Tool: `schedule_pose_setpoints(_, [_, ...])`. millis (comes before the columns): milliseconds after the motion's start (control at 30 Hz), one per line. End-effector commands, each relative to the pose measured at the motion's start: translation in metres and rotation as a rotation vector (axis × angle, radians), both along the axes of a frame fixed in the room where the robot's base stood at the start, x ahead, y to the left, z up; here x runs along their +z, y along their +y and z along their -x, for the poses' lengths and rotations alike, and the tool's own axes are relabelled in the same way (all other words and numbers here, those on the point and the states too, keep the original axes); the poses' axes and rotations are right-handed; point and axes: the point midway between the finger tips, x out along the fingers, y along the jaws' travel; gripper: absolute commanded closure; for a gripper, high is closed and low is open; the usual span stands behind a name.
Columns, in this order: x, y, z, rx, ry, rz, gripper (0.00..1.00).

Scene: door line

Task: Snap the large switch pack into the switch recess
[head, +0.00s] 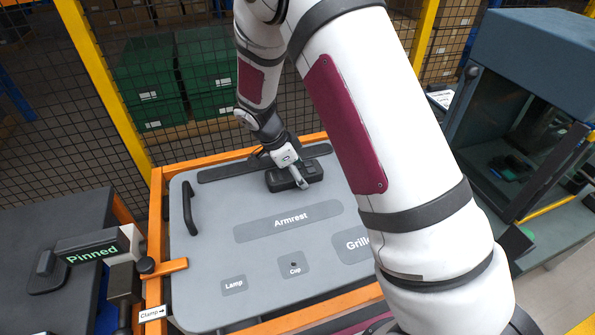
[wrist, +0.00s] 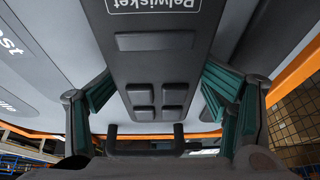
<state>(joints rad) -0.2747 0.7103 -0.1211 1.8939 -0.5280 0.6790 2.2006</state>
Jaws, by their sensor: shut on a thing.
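The large switch pack (head: 312,173) is a long dark block over the upper middle of the grey door panel (head: 210,245). In the wrist view the pack (wrist: 158,68) shows several raised buttons, a wider flat key and a white "Pelwisket" label. My gripper (head: 291,170) is shut on the pack from above. In the wrist view its green-padded fingers (wrist: 162,103) press on both long sides. The pack lies roughly along the panel; I cannot tell whether it touches it. No open switch recess shows; the spot under the pack is hidden.
The panel has marked areas for Armrest (head: 288,220), Lamp (head: 234,285), Cup (head: 295,265) and a partly hidden Grille. A black pull handle (head: 189,208) stands at its left. An orange frame (head: 156,220) surrounds it. A "Pinned" sign (head: 92,251) is left; a glass-fronted cabinet (head: 530,60) is right.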

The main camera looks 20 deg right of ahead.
Motion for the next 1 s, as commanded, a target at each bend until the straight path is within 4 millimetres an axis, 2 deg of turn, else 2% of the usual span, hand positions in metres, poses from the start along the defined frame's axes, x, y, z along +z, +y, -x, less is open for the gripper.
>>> schedule_pose_setpoints(33, [-0.0163, 0.0074, 0.0068, 0.007, 0.022, -0.012, 0.88])
schedule_pose_setpoints(167, [-0.0171, 0.0080, 0.0072, 0.009, 0.023, -0.012, 0.84])
schedule_pose_setpoints(1000, [-0.0183, 0.0088, 0.0076, 0.012, 0.023, -0.012, 0.83])
